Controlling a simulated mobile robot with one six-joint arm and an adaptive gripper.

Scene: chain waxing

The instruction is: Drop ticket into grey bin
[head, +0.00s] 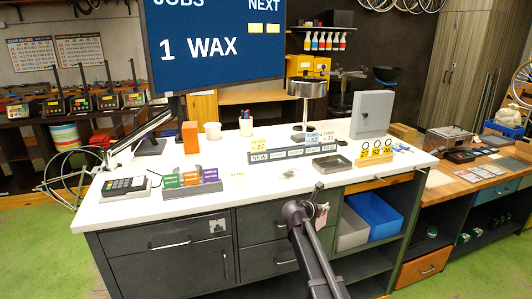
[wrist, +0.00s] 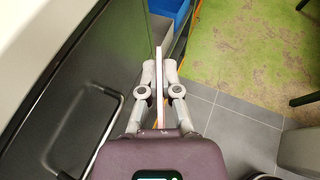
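My gripper (head: 318,205) is in front of the counter's drawers, to the left of the open shelf. In the wrist view my gripper (wrist: 160,72) is shut on the ticket (wrist: 160,85), a thin pale sheet seen edge-on between the two fingers. In the head view the ticket (head: 322,214) shows as a small pinkish piece at the gripper, partly hidden by it. The grey bin (head: 352,238) sits in the open shelf, right of my gripper and apart from it. It is partly hidden by the shelf's side.
A blue bin (head: 378,214) stands right of the grey bin; it also shows at the top of the wrist view (wrist: 168,8). The white counter top (head: 240,195) overhangs the shelf. Drawer handles (wrist: 85,150) project near my gripper. Open floor (wrist: 225,120) lies to the right in the wrist view.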

